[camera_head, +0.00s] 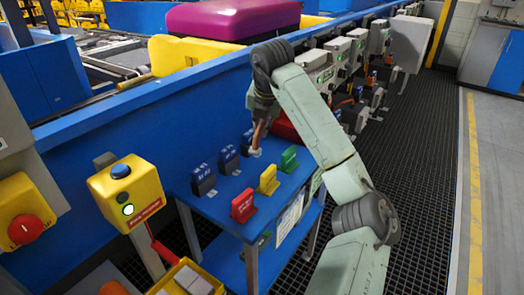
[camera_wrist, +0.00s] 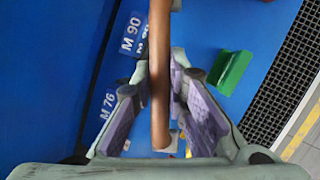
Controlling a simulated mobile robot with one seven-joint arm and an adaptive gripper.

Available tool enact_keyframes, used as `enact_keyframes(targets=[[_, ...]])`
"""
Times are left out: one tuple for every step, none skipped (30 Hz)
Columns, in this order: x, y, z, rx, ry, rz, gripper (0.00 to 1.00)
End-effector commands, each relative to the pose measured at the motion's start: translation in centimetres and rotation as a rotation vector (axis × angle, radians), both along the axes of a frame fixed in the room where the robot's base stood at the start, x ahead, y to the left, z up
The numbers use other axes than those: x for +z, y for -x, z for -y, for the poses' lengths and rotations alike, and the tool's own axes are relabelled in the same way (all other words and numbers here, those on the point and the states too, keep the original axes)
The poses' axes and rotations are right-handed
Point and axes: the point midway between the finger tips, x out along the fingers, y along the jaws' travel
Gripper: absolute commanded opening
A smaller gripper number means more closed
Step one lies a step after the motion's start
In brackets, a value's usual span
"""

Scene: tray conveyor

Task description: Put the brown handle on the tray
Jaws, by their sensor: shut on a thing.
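The brown handle (camera_wrist: 160,85) is a long, curved brown bar running through the middle of the wrist view. My gripper (camera_wrist: 160,98) is shut on it, with a purple-padded finger on each side. In the head view the handle (camera_head: 259,133) hangs below my wrist, above the blue table, with a pale lower end. I cannot tell whether that end touches the table. My gripper's fingers are mostly hidden there. A yellow tray (camera_head: 184,55) with a large magenta case on it stands behind the blue conveyor wall, at the upper left.
The blue table (camera_head: 228,188) bears blue blocks (camera_head: 203,179), a red block (camera_head: 243,206), a yellow block (camera_head: 267,179) and a green block (camera_head: 289,158). A yellow button box (camera_head: 127,190) stands left. The blue conveyor wall (camera_head: 130,110) lies between table and tray.

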Motion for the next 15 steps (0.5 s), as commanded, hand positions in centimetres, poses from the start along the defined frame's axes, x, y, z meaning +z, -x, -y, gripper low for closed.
enact_keyframes(targets=[[-0.7,0.0,0.0,0.0,-0.001,-0.004,0.0],[-1.3,0.1,0.0,0.0,-0.002,-0.005,0.0],[-2.1,0.1,-0.1,0.001,-0.003,-0.004,0.0],[-2.7,0.1,-0.1,0.001,-0.003,-0.005,0.0],[-3.2,0.1,-0.1,0.002,-0.003,-0.005,0.0],[-3.8,0.1,0.0,0.0,-0.002,-0.005,0.0],[-4.2,0.1,0.0,0.0,-0.002,-0.005,0.0],[-4.6,0.1,-0.1,0.002,-0.003,-0.004,0.0],[-4.9,0.1,0.0,0.001,-0.002,-0.002,0.0],[-5.2,0.0,0.0,0.001,-0.002,-0.001,0.0],[-5.4,0.0,0.0,0.001,-0.001,-0.002,0.0],[-5.9,0.0,0.0,0.001,-0.002,-0.002,0.0],[-6.3,0.1,0.0,0.002,-0.003,-0.003,0.0],[-6.7,0.1,0.0,0.0,-0.002,-0.005,0.0],[-7.4,0.1,0.0,0.001,-0.002,-0.006,0.0]])
